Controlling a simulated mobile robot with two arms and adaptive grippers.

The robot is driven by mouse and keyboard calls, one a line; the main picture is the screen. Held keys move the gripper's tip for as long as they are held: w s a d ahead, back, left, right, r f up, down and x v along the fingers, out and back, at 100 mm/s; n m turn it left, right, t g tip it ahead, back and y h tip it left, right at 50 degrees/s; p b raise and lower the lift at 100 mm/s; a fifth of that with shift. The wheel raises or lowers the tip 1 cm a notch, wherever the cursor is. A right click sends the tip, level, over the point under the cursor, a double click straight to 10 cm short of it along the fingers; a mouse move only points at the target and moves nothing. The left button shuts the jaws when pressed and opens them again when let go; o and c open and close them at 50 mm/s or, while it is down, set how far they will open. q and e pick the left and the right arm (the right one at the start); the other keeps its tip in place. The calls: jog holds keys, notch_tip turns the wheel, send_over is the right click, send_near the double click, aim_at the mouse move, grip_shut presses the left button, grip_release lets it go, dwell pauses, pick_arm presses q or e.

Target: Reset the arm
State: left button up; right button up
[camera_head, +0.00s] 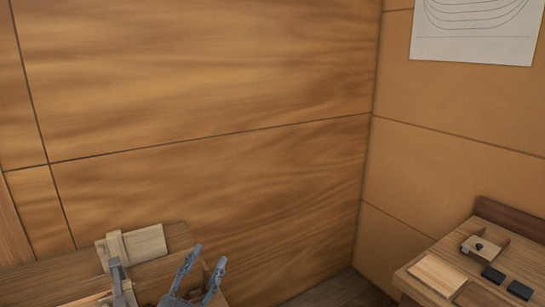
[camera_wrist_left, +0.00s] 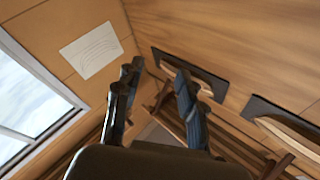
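My left gripper (camera_head: 208,256) is at the bottom of the head view, pointing up beside the right end of a wooden bench. Its two grey-blue fingers are apart, with nothing between them. In the left wrist view its fingers (camera_wrist_left: 157,78) also stand apart and empty, with the room's wall behind them. My right gripper is in neither view.
A second bench (camera_head: 408,277) at right holds a light board (camera_head: 437,275), a small wooden tool (camera_head: 478,249) and two dark blocks (camera_head: 493,275). Wood-panelled walls stand behind.

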pick_arm(q)
jog(key=s+a+f+n+g+y, duration=0.3)
jog(key=s+a+f+g, duration=0.1)
jog(key=f, duration=0.5)
jog(key=s+a+f+n+g+y, duration=0.3)
jog(key=s+f, duration=0.1)
jog(key=f, duration=0.4)
jog(key=s+f+n+g, duration=0.1)
jog(key=s+f+g, duration=0.5)
jog(key=s, duration=0.4)
jog(key=s+f+g, duration=0.4)
jog(key=s+f, duration=0.3)
jog(key=s, duration=0.2)
notch_tip(320, 180, down, 26)
jog(key=s+g, duration=0.1)
jog(key=s, duration=0.1)
jog(key=s+a+f, duration=0.1)
jog(key=s+f, duration=0.6)
jog(key=s, duration=0.1)
jog(key=s+a+f+g, duration=0.1)
jog(key=s+a+f, duration=0.1)
jog(key=s+f, duration=0.6)
jog(key=shift+s+a+f, duration=0.25)
jog(key=shift+s+f, duration=0.05)
